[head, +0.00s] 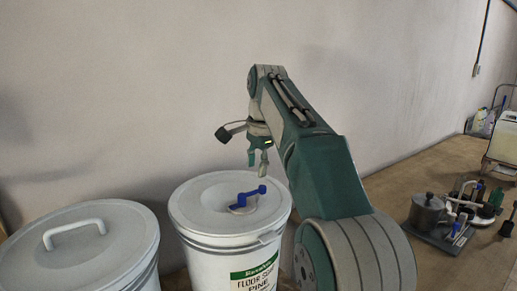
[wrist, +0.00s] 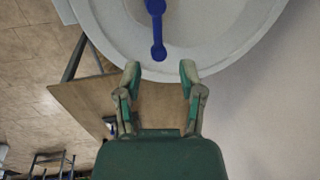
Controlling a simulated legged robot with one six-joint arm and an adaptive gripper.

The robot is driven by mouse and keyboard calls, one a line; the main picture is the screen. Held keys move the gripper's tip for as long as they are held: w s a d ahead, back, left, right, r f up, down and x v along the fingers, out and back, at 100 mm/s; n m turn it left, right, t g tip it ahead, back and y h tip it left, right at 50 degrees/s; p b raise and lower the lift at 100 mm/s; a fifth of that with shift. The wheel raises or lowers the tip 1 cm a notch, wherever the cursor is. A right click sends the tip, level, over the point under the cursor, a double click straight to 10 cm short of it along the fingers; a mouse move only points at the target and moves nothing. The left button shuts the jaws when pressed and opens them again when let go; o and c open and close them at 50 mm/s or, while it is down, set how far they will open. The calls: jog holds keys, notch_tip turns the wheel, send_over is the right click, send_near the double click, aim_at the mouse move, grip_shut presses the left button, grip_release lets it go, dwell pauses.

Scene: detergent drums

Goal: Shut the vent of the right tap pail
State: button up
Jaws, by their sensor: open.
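The right pail (head: 225,262) is white, with a green-and-white label and a pale lid (head: 200,205). A blue lever (head: 250,196), the vent handle, sits on its lid right of the middle. In the wrist view, the blue lever (wrist: 157,30) points down the picture toward my gripper, its round end near the lid's rim. My gripper (head: 258,158) is above the lid, clear of the lever. In the wrist view, my gripper (wrist: 160,70) is open and empty, its fingers apart just beyond the lever's end. I cannot tell the vent's opening itself.
A second white pail with a lid (head: 115,255) and a white bar handle (head: 74,232) stands close on the left. A wall is behind. A board with a metal pot (head: 427,212) and small fittings lies on the bench at right.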

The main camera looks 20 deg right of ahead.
jog(key=r, duration=0.3)
jog(key=s+r, duration=0.1)
jog(key=r, duration=0.1)
jog(key=shift+d+r, duration=0.1)
jog(key=shift+d, duration=0.05)
dwell(0.3)
